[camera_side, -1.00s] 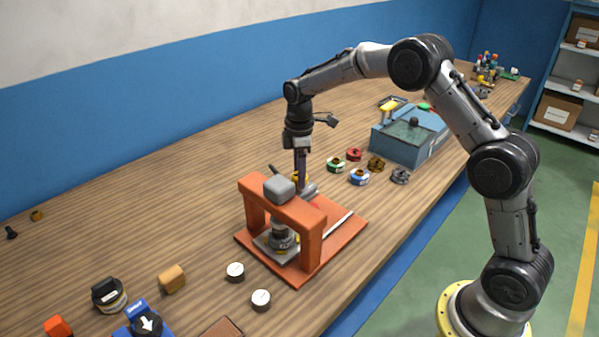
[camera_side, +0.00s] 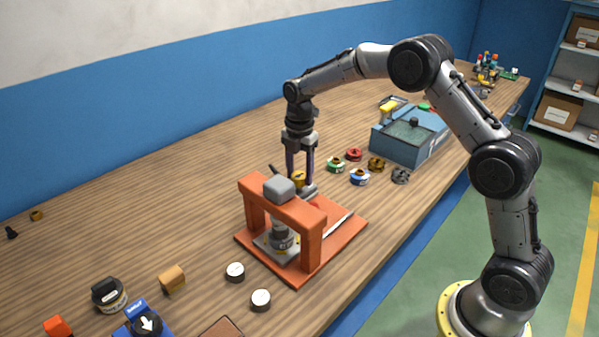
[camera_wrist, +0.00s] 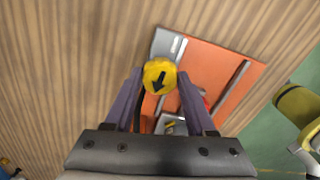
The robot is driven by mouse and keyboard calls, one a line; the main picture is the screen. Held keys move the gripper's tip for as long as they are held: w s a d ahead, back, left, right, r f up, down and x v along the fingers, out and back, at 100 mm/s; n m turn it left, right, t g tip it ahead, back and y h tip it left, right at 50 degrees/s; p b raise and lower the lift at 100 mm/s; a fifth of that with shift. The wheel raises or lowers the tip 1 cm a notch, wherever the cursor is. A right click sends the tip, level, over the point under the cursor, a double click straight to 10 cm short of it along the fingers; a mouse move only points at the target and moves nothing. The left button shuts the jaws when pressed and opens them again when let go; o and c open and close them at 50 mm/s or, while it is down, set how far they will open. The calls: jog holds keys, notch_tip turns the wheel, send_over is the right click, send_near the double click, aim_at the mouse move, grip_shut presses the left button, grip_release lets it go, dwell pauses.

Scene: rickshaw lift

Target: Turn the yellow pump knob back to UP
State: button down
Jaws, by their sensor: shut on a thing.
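The round yellow pump knob (camera_wrist: 160,77) has a black arrow on its top, pointing down and slightly left in the wrist view. In the side view the knob (camera_side: 299,178) shows small behind the orange press frame. My gripper (camera_wrist: 158,80) has its two purple-grey fingers on either side of the knob and is shut on it. In the side view my gripper (camera_side: 300,181) points straight down over the knob. The UP mark cannot be made out in either view.
The orange frame (camera_side: 313,240) with its grey block stands just in front of my gripper. Several coloured rings (camera_side: 358,177) and a blue tank (camera_side: 434,150) lie to the right. White-topped discs (camera_side: 261,299) are near the front. The wood table at left is largely clear.

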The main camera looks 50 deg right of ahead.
aim_at(300, 175)
jog(key=shift+r+n, duration=0.15)
jog(key=shift+n, duration=0.35)
jog(key=shift+c, duration=1.2)
grip_release()
notch_tip(300, 175, up, 14)
